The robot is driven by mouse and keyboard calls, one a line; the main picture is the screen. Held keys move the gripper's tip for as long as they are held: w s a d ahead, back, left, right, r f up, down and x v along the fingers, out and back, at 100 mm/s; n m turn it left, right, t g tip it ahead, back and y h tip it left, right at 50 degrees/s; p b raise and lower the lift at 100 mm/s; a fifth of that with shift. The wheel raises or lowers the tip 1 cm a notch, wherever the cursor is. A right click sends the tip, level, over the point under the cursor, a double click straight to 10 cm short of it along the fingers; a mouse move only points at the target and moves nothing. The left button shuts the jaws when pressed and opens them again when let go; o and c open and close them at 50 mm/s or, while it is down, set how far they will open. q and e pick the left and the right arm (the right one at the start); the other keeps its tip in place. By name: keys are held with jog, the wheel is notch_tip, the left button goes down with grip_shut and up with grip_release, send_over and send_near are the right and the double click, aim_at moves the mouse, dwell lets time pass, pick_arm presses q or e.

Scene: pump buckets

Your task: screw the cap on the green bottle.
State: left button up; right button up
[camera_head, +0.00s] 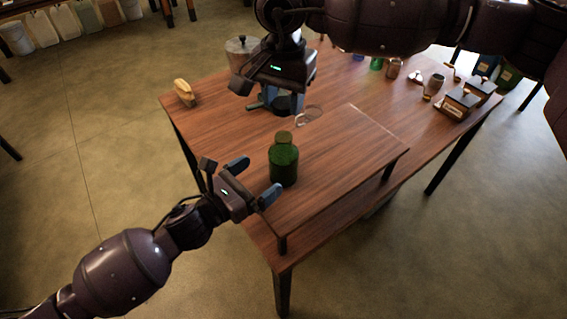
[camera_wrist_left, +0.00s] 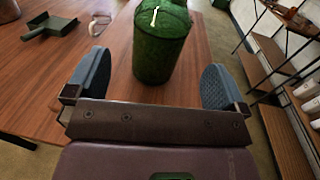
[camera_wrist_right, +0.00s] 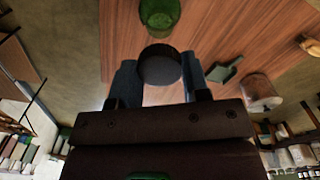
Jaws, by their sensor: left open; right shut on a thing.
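The green bottle (camera_head: 284,166) stands upright on the raised wooden board of the table. My left gripper (camera_head: 256,180) is open just left of the bottle. In the left wrist view, the bottle (camera_wrist_left: 160,48) stands ahead, between the spread fingers and apart from them. My right gripper (camera_head: 277,101) is above and behind the bottle, shut on a dark round cap (camera_wrist_right: 159,66). In the right wrist view, the green bottle (camera_wrist_right: 160,14) shows beyond the cap. The bottle's mouth is hard to make out.
The wooden table (camera_head: 215,120) also carries a metal pot (camera_head: 241,47), a yellowish brush-like item (camera_head: 184,92) and a pale ring-like item (camera_head: 309,115). A green dustpan (camera_wrist_left: 48,25) lies at the left wrist view's upper left. The board's right part is clear.

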aim_at(273, 166)
pick_arm(q)
jog(key=x, duration=0.7)
jog(key=shift+w+d, duration=0.2)
jog(key=shift+d, duration=0.1)
jog(key=c, duration=1.4)
jog(key=shift+o, duration=0.2)
pick_arm(e)
jog(key=shift+f, duration=2.5)
